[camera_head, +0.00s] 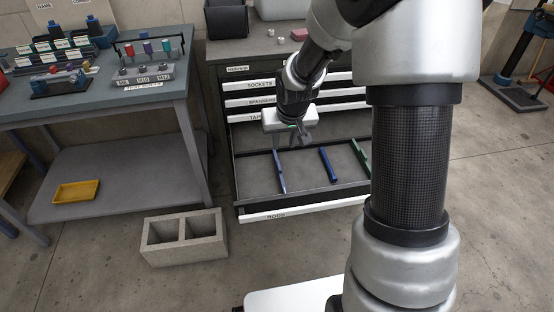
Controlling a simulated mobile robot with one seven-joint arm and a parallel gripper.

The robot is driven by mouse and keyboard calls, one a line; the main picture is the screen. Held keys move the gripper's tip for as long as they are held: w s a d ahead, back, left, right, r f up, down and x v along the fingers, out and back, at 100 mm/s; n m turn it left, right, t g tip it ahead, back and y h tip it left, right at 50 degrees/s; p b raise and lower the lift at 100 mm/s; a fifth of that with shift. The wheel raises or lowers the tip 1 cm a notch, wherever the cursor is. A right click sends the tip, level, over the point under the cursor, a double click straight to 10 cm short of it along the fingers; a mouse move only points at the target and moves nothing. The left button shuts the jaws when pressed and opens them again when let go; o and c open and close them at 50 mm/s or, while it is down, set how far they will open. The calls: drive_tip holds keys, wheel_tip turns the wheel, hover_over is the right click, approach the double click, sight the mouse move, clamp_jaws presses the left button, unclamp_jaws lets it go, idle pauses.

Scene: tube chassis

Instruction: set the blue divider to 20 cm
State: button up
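An open drawer (300,208) with a white front, whose label seems to read RODS, juts out at the bottom of the cabinet. Inside it, a thin light-blue upright strip (279,172) stands toward the left, and a darker blue bar (328,165) lies to its right. I cannot tell for certain which of the two is the blue divider. A green strip (361,158) is farther right, partly hidden by my arm. My gripper (300,142) points down above the back of the drawer, between the two blue pieces. Its fingers are small and dark, and their gap is unclear.
Closed drawers labelled SOCKETS and SPANNERS (262,102) sit above the open one. A grey concrete block (184,238) stands on the floor left of the drawer. A workbench (95,95) with tool racks is at left, with a yellow tray (76,192) on its lower shelf.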

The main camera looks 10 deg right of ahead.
sight(279, 165)
drive_tip(key=b+x, duration=0.4)
drive_tip(key=x, duration=1.2)
drive_tip(key=shift+f, duration=0.25)
drive_tip(key=shift+c, duration=0.5)
clamp_jaws()
